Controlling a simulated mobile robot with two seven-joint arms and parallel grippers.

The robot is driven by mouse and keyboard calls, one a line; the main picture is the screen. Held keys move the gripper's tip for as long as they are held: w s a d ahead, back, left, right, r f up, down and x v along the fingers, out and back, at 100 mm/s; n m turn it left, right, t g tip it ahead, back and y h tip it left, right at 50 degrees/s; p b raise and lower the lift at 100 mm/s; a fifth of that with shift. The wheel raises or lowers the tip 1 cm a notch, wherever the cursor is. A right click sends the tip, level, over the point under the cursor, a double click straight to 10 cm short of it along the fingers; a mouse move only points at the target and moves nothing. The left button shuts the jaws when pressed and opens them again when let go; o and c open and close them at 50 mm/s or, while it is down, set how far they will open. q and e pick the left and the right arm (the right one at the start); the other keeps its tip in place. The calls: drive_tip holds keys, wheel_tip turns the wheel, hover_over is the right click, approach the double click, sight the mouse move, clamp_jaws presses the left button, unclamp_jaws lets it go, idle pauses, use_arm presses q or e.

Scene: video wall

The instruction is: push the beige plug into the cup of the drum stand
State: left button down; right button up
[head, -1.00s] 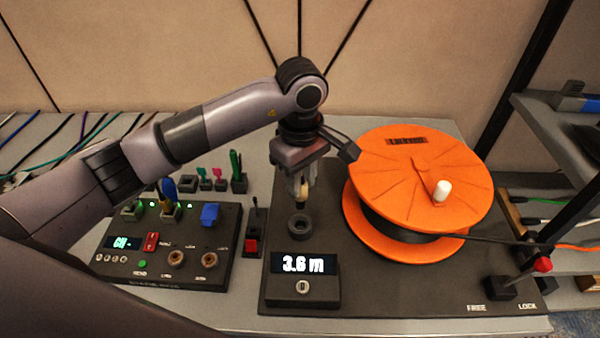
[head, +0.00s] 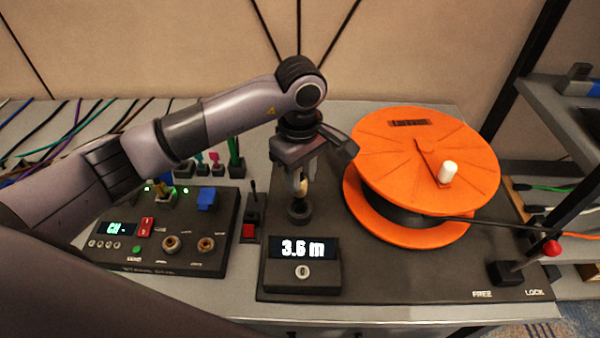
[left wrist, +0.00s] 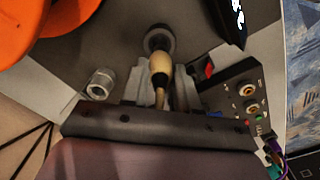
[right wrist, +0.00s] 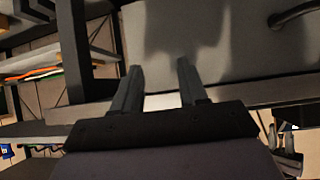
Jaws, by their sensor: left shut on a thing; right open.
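The beige plug (head: 300,187) is upright in my left gripper (head: 298,178), which is shut on it. The dark round cup (head: 299,212) of the drum stand (head: 390,275) is right under the plug. My right gripper (right wrist: 160,82) is open and empty in the right wrist view, away from the stand.
The orange drum (head: 425,150) stands right of the cup. A 3.6 m display (head: 302,249) sits in front of the cup. A red-knobbed lever (head: 552,248) is at the right.

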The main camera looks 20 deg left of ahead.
use_arm(q)
drive_tip(key=shift+f+b, duration=0.2)
drive_tip(key=shift+b, duration=0.45)
idle(0.5)
drive_tip(key=shift+f, duration=0.15)
idle(0.4)
drive_tip(key=shift+f+b, duration=0.45)
drive_tip(key=shift+b, duration=0.2)
drive_tip(key=shift+f, duration=0.2)
drive_tip(key=shift+f+b, duration=0.3)
drive_tip(key=shift+b, duration=0.3)
drive_tip(key=shift+f, duration=0.15)
drive_tip(key=shift+f+b, duration=0.45)
drive_tip(key=shift+b, duration=0.2)
drive_tip(key=shift+f, duration=0.2)
idle(0.4)
drive_tip(key=shift+f+b, duration=0.3)
drive_tip(key=shift+b, duration=0.25)
